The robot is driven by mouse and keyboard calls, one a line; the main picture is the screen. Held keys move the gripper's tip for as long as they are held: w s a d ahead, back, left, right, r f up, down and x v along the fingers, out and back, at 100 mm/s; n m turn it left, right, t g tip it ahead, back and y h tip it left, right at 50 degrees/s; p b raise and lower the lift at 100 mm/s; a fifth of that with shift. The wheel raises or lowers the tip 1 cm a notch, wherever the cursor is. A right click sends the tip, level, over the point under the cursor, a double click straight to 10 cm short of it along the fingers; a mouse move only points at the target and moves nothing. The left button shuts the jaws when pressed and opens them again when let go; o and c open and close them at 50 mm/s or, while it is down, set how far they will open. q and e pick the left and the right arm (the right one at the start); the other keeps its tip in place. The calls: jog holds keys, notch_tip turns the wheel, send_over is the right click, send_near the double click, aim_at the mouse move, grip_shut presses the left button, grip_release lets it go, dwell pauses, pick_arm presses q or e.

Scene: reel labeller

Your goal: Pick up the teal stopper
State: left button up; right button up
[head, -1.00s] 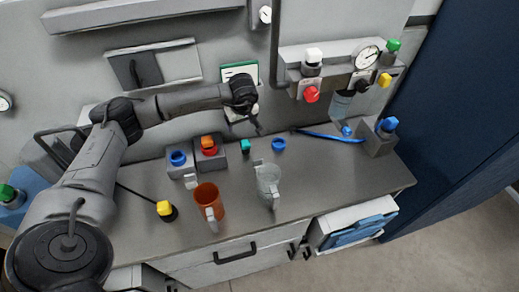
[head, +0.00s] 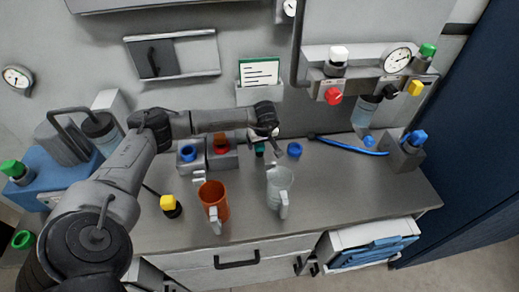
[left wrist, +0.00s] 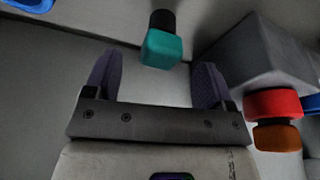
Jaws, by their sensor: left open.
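The teal stopper (head: 259,149) is near the back of the grey counter, partly hidden by my left gripper in the head view. In the left wrist view the teal stopper (left wrist: 162,48) has a squarish teal head on a dark neck. My left gripper (left wrist: 156,78) is open and empty, with its two purple-grey pads apart. The stopper shows just beyond the fingertips, between their lines, and not gripped. In the head view the left gripper (head: 273,139) points down just above and right of the stopper. My right gripper is not in view.
Left of the stopper is a grey block with a red-and-orange stopper (head: 221,144); a blue ring (head: 294,150) lies to its right. An orange mug (head: 213,201) and a clear jug (head: 280,187) stand in front. A blue hose (head: 350,147) lies on the right.

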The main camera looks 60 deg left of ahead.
aim_at(259, 147)
pick_arm(q)
jog(key=shift+b+x, duration=0.3)
jog(key=shift+x, duration=2.35)
jog(key=shift+s+a, duration=0.1)
jog(key=c, duration=1.1)
jog(key=shift+r, duration=0.15)
